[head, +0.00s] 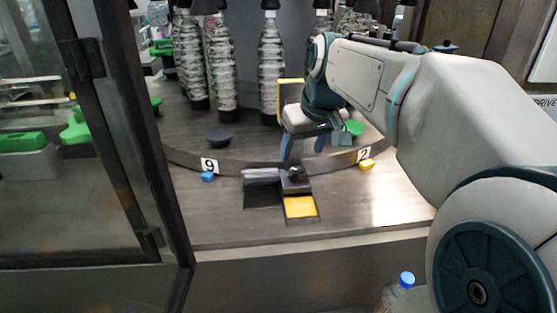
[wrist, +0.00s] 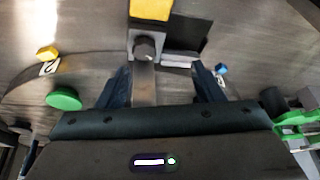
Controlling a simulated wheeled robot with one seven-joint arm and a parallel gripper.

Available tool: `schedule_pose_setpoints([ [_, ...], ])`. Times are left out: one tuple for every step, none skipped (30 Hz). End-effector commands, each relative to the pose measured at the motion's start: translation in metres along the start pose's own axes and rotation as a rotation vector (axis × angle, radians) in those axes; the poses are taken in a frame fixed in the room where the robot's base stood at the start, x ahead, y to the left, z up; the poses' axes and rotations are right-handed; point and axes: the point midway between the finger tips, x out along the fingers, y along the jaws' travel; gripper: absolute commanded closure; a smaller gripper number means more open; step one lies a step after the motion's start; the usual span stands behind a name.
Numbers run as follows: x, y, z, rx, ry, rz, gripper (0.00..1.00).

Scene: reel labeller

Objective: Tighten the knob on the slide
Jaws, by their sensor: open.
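The dark round knob (head: 297,173) sits on a small metal slide (head: 293,187) on the wooden table. In the wrist view the knob (wrist: 145,48) shows just beyond my fingertips, left of the midline between them. A grey bar (wrist: 144,85) of the slide runs from the knob back between the fingers. My gripper (head: 302,152) is open, fingers pointing down, above and behind the knob in the head view. Its two fingers show apart in the wrist view (wrist: 162,80), with nothing gripped. I cannot tell whether the knob is loose.
Next to the slide lie a yellow plate (head: 300,207), a black patch (head: 262,196) and a silver strip (head: 261,174). A blue piece (head: 208,177) and a yellow piece (head: 367,164) lie by number labels. Wrapped bottles (head: 270,65) stand behind; a dark-framed glass door (head: 135,120) is at left.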

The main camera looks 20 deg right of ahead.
Motion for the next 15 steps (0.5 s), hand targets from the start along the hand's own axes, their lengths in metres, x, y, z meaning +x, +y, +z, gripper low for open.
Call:
schedule_pose_setpoints([
  [-0.002, 0.009, -0.009, -0.001, 0.007, 0.009, 0.39],
  [-0.005, 0.014, -0.013, -0.001, 0.011, 0.014, 0.39],
  [-0.007, 0.019, -0.017, -0.002, 0.014, 0.019, 0.39],
  [-0.009, 0.022, -0.019, -0.003, 0.015, 0.022, 0.39],
  [-0.009, 0.024, -0.021, -0.005, 0.016, 0.024, 0.39],
  [-0.01, 0.025, -0.023, -0.007, 0.017, 0.026, 0.39],
  [-0.009, 0.026, -0.024, -0.008, 0.017, 0.027, 0.39],
  [-0.007, 0.026, -0.024, -0.008, 0.017, 0.028, 0.39],
  [-0.003, 0.027, -0.025, -0.008, 0.018, 0.028, 0.39],
  [0.0, 0.027, -0.025, -0.009, 0.017, 0.028, 0.39],
  [0.005, 0.026, -0.024, -0.009, 0.015, 0.027, 0.39],
  [0.012, 0.026, -0.024, -0.009, 0.015, 0.028, 0.39],
  [0.018, 0.026, -0.024, -0.01, 0.013, 0.028, 0.39],
  [0.024, 0.026, -0.024, -0.01, 0.014, 0.027, 0.39],
  [0.033, 0.026, -0.024, -0.01, 0.013, 0.026, 0.39],
])
